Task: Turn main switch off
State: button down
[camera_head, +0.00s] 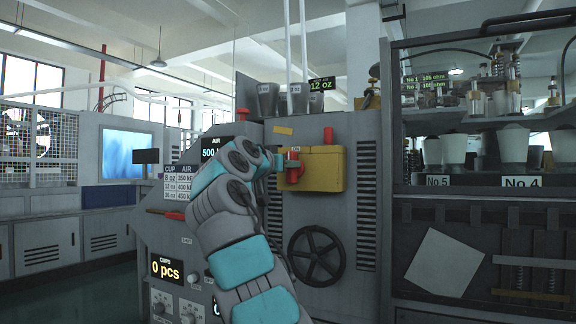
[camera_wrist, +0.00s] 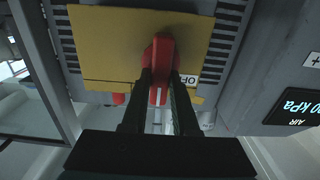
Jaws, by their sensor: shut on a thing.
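The main switch is a red knob (camera_head: 293,172) on the front of a yellow box (camera_head: 325,172). In the wrist view the red knob (camera_wrist: 160,55) stands out from the yellow plate (camera_wrist: 105,45), with a white line on its near end. A white label (camera_wrist: 187,80), partly hidden and starting with "OF", lies right of the knob in the wrist view. A small label (camera_head: 294,149) sits above the knob in the head view. My gripper (camera_head: 283,163) reaches the knob from the left. Its two dark fingers (camera_wrist: 161,76) are shut on the knob, one on each side.
A black handwheel (camera_head: 316,256) is below the box. A control panel with a pcs display (camera_head: 167,268) stands left of my arm. Cups (camera_head: 268,99) stand above on the machine. A forming station with cups (camera_head: 514,147) is on the right.

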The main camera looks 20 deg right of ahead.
jog(key=shift+r+n, duration=0.1)
jog(key=shift+n, duration=0.2)
dwell(0.4)
jog(key=n+p, duration=1)
jog(key=n, duration=0.1)
jog(key=w+f+n+p, duration=0.1)
jog(key=n+p, duration=0.4)
jog(key=n, duration=0.1)
jog(key=shift+a, duration=0.4)
jog(key=shift+f+n, duration=0.2)
jog(key=shift+n, duration=0.1)
jog(key=c, duration=0.7)
grip_release()
